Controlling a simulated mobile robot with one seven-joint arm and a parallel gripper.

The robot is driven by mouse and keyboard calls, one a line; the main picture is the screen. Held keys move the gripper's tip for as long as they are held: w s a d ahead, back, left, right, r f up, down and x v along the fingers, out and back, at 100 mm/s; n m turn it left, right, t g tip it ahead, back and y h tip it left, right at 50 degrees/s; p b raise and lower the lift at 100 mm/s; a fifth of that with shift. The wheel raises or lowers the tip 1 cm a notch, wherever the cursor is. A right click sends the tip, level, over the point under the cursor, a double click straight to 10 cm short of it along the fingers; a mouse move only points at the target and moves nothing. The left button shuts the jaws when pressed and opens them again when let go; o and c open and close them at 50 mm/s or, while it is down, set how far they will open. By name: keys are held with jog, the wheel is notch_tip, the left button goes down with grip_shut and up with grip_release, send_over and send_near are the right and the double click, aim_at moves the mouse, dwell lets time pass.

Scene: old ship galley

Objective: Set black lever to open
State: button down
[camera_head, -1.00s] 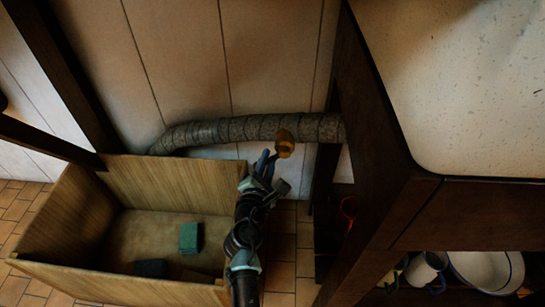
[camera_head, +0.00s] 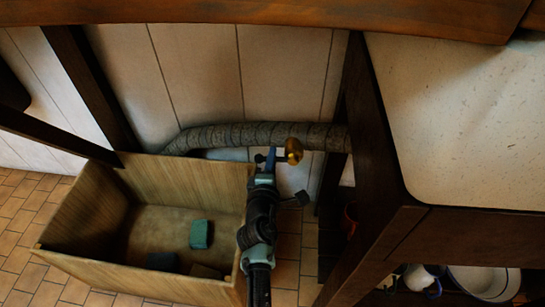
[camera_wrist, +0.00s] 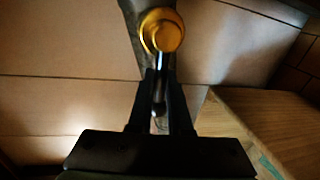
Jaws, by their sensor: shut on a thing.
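A brass valve end (camera_head: 293,151) sits on the wrapped pipe near the wall. It also shows in the wrist view (camera_wrist: 162,31), at the top centre. The black lever (camera_wrist: 161,66) runs down from the brass part, between my two fingers. In the wrist view my gripper (camera_wrist: 161,85) is shut on the lever. My fingers hide much of the lever in the head view.
The wrapped pipe (camera_head: 230,136) runs along the pale panelled wall. A wooden crate (camera_head: 190,170) with a green block (camera_head: 201,234) and darker blocks stands left of my arm. A dark wooden table frame with a speckled white top (camera_head: 470,120) stands close on the right.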

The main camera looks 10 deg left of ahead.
dwell(0.4)
jog(key=c, duration=0.8)
grip_release()
jog(key=shift+c, duration=0.2)
jog(key=s+r+p, duration=0.2)
jog(key=s+p, duration=0.2)
jog(key=s, duration=0.8)
jog(key=shift+s+r, duration=0.25)
jog(key=shift+s, duration=0.15)
jog(key=shift+a, duration=0.1)
